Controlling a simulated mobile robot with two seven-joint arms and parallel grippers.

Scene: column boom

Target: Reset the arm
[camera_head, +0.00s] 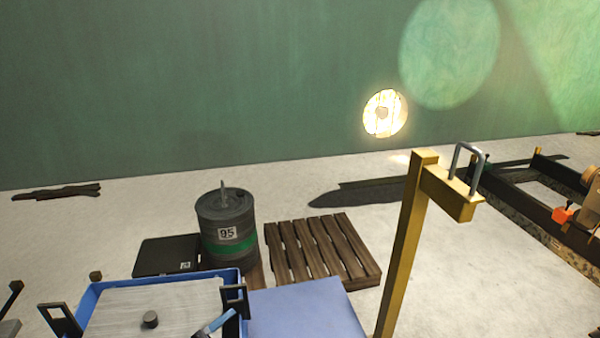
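A yellow column (405,250) stands upright right of the middle. A short yellow boom (450,192) reaches from its top toward the right. A grey U-shaped handle (467,160) stands up on the boom's outer end. The column's foot is cut off by the bottom edge. Neither my left nor my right gripper can be made out in this view, and nothing is seen touching the boom or its handle.
A blue-rimmed container (92,292) with a grey top and a blue flat surface (305,310) fill the bottom. Behind are a grey drum (227,225) marked 95, a black case (167,255) and a wooden pallet (320,250). A dark frame (520,205) lies right.

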